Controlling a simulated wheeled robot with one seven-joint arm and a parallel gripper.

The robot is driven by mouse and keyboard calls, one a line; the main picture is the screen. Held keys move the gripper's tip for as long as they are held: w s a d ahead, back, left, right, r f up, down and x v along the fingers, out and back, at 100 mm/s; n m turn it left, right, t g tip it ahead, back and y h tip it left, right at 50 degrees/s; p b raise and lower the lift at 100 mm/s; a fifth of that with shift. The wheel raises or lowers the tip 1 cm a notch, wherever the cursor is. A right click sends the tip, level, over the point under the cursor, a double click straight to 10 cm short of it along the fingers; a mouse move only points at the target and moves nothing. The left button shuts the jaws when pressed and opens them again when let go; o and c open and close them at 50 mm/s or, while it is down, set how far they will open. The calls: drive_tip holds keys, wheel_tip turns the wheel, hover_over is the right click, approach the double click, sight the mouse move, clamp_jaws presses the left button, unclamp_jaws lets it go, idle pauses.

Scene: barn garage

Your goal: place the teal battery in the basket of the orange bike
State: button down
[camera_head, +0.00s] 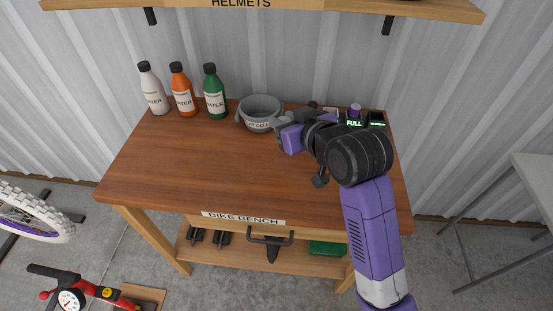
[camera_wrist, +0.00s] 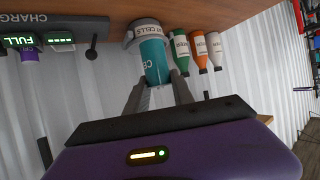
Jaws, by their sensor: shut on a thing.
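In the head view my gripper (camera_head: 283,126) is over the back of the bike bench, just right of a grey bowl, and the battery is mostly hidden there. The bowl (camera_head: 259,125), labelled for cells, is right behind the battery in the wrist view; I cannot tell whether they touch. No orange bike or basket is identifiable; only a white-tyred wheel (camera_head: 62,232) shows at the left edge.
White, orange and green bottles (camera_head: 215,103) stand at the bench's back left. A charger (camera_head: 376,122) reading FULL, with a purple battery, stands at the back right. The bench (camera_head: 190,160) is clear in front. A red pump (camera_head: 75,296) is on the floor; a shelf hangs above.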

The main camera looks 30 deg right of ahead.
wheel_tip(320, 180, down, 14)
drive_tip(key=shift+r, duration=0.15)
idle(0.3)
drive_tip(key=c, duration=1.1)
unclamp_jaws()
drive_tip(key=shift+f, duration=0.2)
drive_tip(key=shift+r, duration=0.1)
drive_tip(key=shift+s+r, duration=0.15)
drive_tip(key=b+v, duration=0.1)
drive_tip(key=v, duration=1)
drive_tip(key=shift+s+a+r, duration=0.1)
drive_tip(key=shift+s+r, duration=0.05)
drive_tip(key=shift+s, duration=0.2)
